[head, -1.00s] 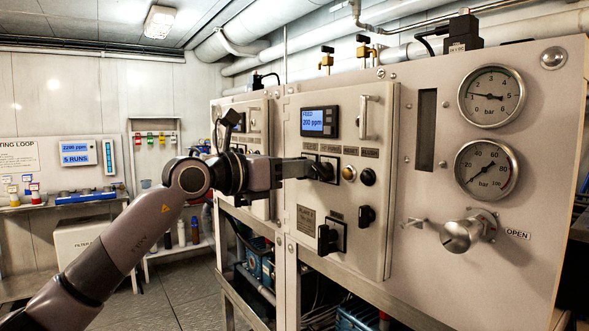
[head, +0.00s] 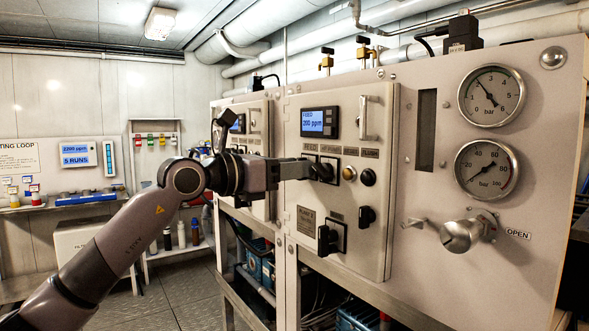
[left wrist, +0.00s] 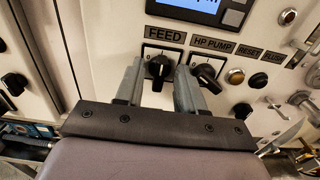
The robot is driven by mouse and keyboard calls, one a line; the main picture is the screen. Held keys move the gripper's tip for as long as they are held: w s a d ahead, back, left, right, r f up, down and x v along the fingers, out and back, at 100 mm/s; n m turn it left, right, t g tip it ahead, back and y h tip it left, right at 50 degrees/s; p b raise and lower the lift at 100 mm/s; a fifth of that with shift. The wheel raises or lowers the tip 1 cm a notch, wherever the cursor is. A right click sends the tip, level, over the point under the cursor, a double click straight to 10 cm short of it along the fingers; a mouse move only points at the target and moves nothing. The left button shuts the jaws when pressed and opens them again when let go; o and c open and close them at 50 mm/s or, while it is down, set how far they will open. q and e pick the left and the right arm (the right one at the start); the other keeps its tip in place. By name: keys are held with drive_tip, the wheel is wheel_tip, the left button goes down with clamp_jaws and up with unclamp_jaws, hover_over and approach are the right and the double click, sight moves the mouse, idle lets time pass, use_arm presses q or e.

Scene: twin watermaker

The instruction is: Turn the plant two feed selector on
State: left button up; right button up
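The feed selector is a black knob on a square plate under the FEED label in the left wrist view (left wrist: 158,68). In the head view this knob (head: 322,172) sits on the nearer cabinet door, under a display reading FEED 200 ppm (head: 317,122). My left gripper (head: 308,169) reaches in from the left at the knob. In the left wrist view its fingers (left wrist: 159,84) stand on either side of the knob, with narrow gaps showing. The knob's exact setting is hard to read. My right gripper is not in view.
The HP PUMP knob (left wrist: 206,73) is close beside the right finger. An amber button (head: 349,173), a dark button (head: 368,177) and lower knobs (head: 366,216) share the door. A door handle (head: 363,118) sticks out above. Two gauges (head: 491,95) and a valve knob (head: 462,235) are at right.

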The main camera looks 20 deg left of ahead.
use_arm(q)
drive_tip(key=b+v, duration=0.1)
drive_tip(key=v, duration=0.5)
drive_tip(key=shift+s+a, duration=0.15)
drive_tip(key=shift+s, duration=0.1)
